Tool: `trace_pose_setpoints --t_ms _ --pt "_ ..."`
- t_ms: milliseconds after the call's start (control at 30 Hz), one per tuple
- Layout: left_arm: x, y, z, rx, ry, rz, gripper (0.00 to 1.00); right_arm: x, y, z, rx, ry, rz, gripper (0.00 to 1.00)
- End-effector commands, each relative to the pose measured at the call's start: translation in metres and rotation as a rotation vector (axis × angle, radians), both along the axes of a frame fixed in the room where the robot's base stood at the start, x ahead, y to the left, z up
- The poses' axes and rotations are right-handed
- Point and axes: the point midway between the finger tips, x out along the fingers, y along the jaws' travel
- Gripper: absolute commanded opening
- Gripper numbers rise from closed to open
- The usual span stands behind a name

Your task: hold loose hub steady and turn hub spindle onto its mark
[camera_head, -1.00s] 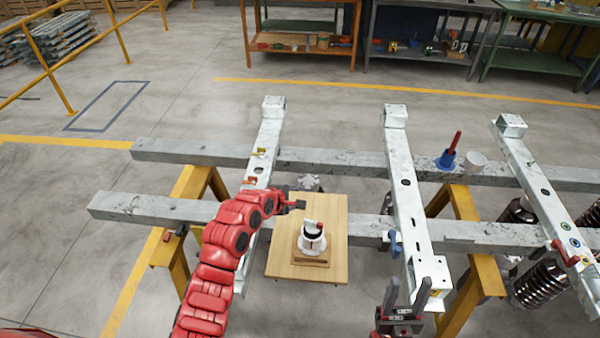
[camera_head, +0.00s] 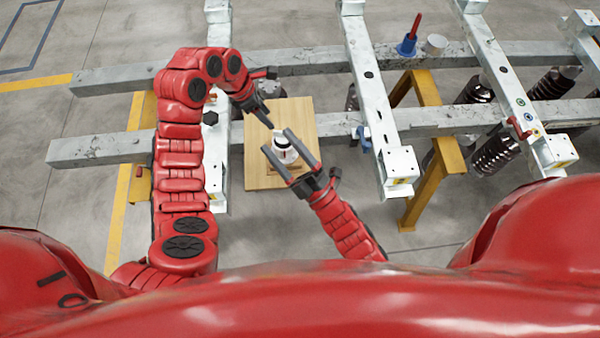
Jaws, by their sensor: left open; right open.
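The hub (camera_head: 284,155), a small white cylinder with a dark band, stands on a wooden block on the light wooden board (camera_head: 262,178). My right gripper (camera_head: 276,140) is open, its two long fingers reaching in from the lower right on either side of the hub in the picture; I cannot tell whether they touch it. My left gripper (camera_head: 268,122) is just above and left of the hub in the picture, pointing down toward it, with nothing seen in it. The hub's top, with the spindle and its mark, is partly hidden by the fingers and too small to read.
Pale metal cross members (camera_head: 372,88) lie across long grey beams (camera_head: 440,118) on yellow trestles (camera_head: 436,180). A blue holder with a red handle (camera_head: 407,45) and a white cup (camera_head: 435,44) stand on the far beam. Dark coil springs (camera_head: 495,152) are at the right.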

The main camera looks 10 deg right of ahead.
Motion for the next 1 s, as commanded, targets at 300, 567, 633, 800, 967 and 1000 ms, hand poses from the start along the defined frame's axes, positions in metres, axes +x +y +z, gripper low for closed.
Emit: trace_pose_setpoints --t_ms 300,567,633,800,967,1000 --pt "0.0 0.0 0.0 -0.001 -0.001 0.0 0.5 -0.003 0.036 -0.135 -0.969 -0.053 -0.166 1.0" --pt "0.0 0.0 0.0 -0.001 -0.001 -0.001 0.5 -0.004 -0.007 -0.184 -1.69 -0.273 -0.287 1.0" --pt "0.0 0.0 0.0 -0.001 -0.001 -0.001 0.5 -0.002 -0.018 -0.185 -1.825 -0.325 -0.316 1.0" --pt "0.0 0.0 0.0 -0.001 -0.002 0.0 0.5 0.001 -0.039 -0.183 -2.031 -0.402 -0.361 1.0" --pt "0.0 0.0 0.0 -0.001 -0.001 -0.001 0.5 0.007 -0.043 -0.184 -2.086 -0.421 -0.376 1.0" --pt "0.0 0.0 0.0 -0.001 -0.002 0.0 0.5 0.011 -0.042 -0.185 -2.088 -0.421 -0.377 1.0"
